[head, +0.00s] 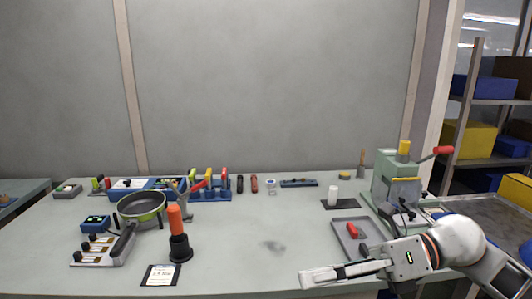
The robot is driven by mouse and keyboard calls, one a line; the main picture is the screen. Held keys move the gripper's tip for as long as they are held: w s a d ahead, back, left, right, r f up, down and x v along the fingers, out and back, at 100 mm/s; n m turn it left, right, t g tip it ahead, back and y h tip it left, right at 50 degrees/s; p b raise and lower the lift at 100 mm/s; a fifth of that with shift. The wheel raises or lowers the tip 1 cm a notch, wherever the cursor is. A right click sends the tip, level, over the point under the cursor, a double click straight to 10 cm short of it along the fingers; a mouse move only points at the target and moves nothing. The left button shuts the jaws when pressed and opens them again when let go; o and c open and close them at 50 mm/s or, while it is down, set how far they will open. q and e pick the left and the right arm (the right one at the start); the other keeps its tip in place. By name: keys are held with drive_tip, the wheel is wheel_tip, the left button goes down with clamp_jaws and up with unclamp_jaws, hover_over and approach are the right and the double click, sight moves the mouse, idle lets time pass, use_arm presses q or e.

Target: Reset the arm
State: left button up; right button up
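My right arm enters from the lower right. Its white and black gripper (318,277) points left over the front edge of the grey table, to the right of the middle. Its fingers overlap in this view, so I cannot tell whether they are open or shut. I see nothing clearly held in it. My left arm and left gripper are out of view.
A grey tray (343,238) with a red-handled item (352,230) lies just behind my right gripper. A green press (391,180) stands at the right. A pan (141,206) and an orange-handled tool (175,219) stand at the left. The table's middle is mostly clear.

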drive_tip(key=w+d+f+m+t+h+p, duration=0.25)
drive_tip(key=f+m+t, duration=0.6)
drive_tip(key=m, duration=0.75)
drive_tip(key=w+d+f+m+t+h+p, duration=0.2)
drive_tip(key=d+f+m+t+h, duration=0.2)
drive_tip(key=f+m+t, duration=0.85)
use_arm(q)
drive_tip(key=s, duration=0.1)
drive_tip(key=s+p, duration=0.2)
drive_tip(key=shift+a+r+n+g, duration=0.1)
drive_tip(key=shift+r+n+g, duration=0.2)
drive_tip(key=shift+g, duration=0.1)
use_arm(e)
drive_tip(key=s+d+f+m+g+h, duration=0.2)
drive_tip(key=s+f+m+g, duration=0.3)
drive_tip(key=s+f, duration=0.3)
drive_tip(key=s+d+f+m+g+h, duration=0.3)
drive_tip(key=s+f+m+g+h, duration=0.1)
drive_tip(key=s+f+m, duration=0.3)
drive_tip(key=s+f, duration=0.2)
drive_tip(key=s, duration=0.1)
drive_tip(key=shift+s+d+m+g+h, duration=0.15)
drive_tip(key=shift+m+g+h, duration=0.2)
drive_tip(key=shift+g, duration=0.05)
